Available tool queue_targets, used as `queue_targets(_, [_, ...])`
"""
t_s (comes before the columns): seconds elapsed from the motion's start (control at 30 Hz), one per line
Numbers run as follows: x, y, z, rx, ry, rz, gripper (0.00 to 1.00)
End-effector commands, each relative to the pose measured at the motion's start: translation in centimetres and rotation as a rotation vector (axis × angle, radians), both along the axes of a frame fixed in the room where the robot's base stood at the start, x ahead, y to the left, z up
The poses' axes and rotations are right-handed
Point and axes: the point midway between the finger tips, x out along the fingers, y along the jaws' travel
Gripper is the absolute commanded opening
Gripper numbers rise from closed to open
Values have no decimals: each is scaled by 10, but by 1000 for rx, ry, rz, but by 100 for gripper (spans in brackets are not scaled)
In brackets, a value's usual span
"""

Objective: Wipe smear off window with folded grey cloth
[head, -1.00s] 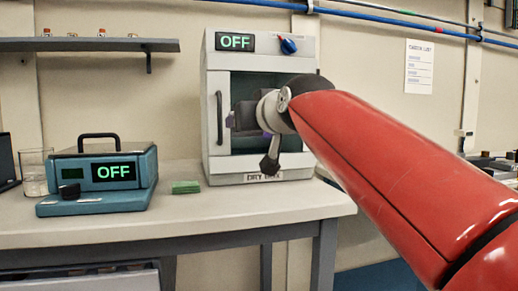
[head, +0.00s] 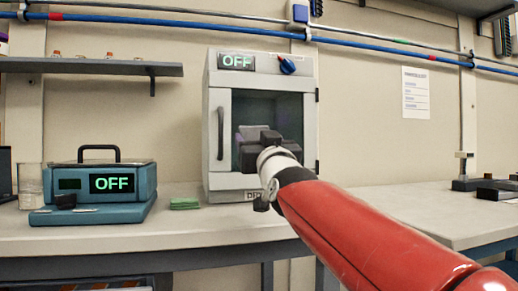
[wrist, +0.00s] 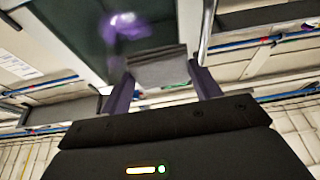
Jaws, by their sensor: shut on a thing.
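The window (head: 283,112) is the dark pane in the door of a pale dry oven on the bench. A purple smear shows on the pane in the wrist view (wrist: 125,28); in the head view it is mostly hidden behind my gripper. My gripper (wrist: 160,85) is shut on the folded grey cloth (wrist: 160,68), which sits between its purple fingers. In the head view, my gripper (head: 253,150) is in front of the lower part of the window. The cloth's far edge is close below the smear in the wrist view. I cannot tell whether it touches the glass.
The oven's vertical handle (head: 220,133) is left of the pane. Its display (head: 237,62) reads OFF. A blue device (head: 100,185), a beaker (head: 30,185) and a green pad (head: 185,203) are on the bench to the left. A shelf (head: 90,67) is above.

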Motion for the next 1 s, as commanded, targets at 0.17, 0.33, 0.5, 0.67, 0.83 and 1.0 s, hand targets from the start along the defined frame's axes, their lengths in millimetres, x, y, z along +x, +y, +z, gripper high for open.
queue_targets(0.17, [6, 0, 0, 5, -18, -10, 44])
queue_targets(0.33, [22, 5, 1, 3, -17, -11, 44])
queue_targets(0.5, [39, 10, 2, 3, -15, -11, 44])
queue_targets(0.67, [51, 13, 1, 4, -16, -11, 44])
queue_targets(0.83, [56, 14, 0, 5, -18, -9, 44])
queue_targets(1.0, [57, 15, -1, 5, -17, -8, 44])
